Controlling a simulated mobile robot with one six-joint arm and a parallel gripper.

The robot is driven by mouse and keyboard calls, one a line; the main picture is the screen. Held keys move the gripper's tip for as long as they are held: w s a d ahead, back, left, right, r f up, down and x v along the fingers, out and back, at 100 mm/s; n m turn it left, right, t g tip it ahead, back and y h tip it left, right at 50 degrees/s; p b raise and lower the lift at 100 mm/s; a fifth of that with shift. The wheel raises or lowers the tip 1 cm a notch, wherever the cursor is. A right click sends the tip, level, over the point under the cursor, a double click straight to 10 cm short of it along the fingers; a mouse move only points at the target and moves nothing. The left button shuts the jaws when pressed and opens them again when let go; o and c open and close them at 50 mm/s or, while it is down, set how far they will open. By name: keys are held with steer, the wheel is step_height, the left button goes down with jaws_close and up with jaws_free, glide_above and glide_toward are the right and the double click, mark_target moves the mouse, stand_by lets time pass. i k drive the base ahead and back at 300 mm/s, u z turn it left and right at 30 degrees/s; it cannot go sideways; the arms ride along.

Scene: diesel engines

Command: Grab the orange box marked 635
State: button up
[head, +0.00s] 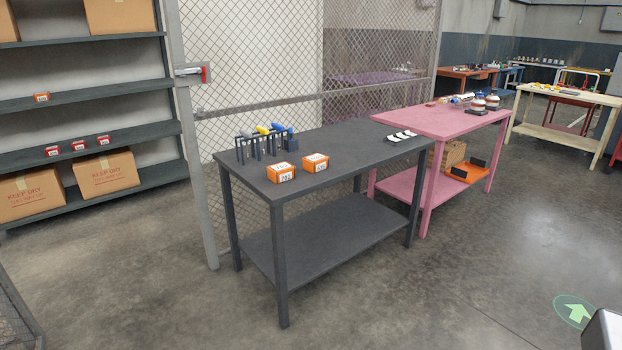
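Two orange boxes with white labels sit on the dark grey table near its front left corner. The left orange box (281,173) is nearer the table edge, and the right orange box (315,162) is a little farther back. A third small orange box (41,97) stands on the middle level of the shelf at the left. The label numbers are too small to read surely, so I cannot tell which box is marked 635. My gripper is not in view.
The dark grey table (350,150) also holds a rack with blue and yellow-handled tools (265,143) behind the boxes. A pink table (440,121) adjoins at the right. A mesh fence (255,60) stands behind. The floor (440,290) in front is clear.

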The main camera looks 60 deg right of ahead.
mark_target(313, 163)
steer(key=u, duration=0.35)
steer(key=k, duration=0.4)
steer(key=z, duration=1.9)
steer(key=i, duration=1)
steer(key=z, duration=0.1)
steer(key=k, duration=0.55)
